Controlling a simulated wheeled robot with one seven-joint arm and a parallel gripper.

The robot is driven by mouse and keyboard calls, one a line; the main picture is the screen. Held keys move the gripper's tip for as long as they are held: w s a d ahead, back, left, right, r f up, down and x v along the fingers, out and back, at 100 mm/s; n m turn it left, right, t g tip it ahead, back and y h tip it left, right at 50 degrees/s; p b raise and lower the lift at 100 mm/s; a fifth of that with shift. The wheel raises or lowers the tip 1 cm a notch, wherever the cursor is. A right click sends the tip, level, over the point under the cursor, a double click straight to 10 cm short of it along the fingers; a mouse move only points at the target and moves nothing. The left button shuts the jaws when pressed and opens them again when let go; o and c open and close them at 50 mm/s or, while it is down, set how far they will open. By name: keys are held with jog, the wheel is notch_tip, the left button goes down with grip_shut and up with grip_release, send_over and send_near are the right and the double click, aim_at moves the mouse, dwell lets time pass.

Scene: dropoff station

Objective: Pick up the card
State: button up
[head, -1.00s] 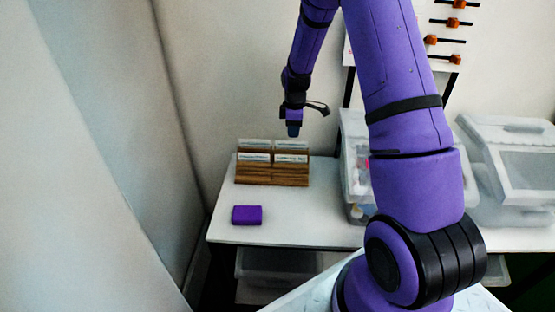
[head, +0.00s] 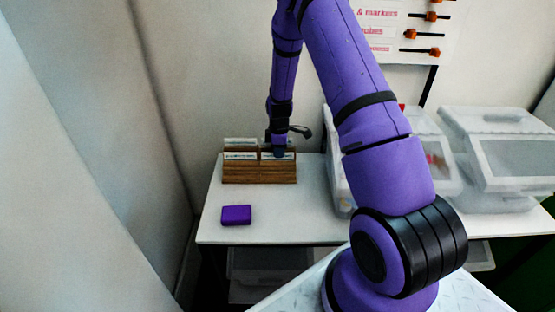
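Several white cards (head: 241,156) with printed lines stand in a brown wooden card holder (head: 258,175) at the back left of the white table. My gripper (head: 279,152) points down at the right part of the holder, in front of or over the cards there. Its tip overlaps the right front card (head: 291,155) in the picture. The fingers are small and dark, and I cannot tell whether they touch a card or are open.
A purple block-like object (head: 236,215) lies on the table (head: 300,226) in front of the holder. Clear plastic bins (head: 500,155) stand at the right. A wall board (head: 400,35) with orange pegs is behind. The table between the purple object and the bins is clear.

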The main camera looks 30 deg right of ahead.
jog(key=shift+f, duration=0.7)
grip_shut()
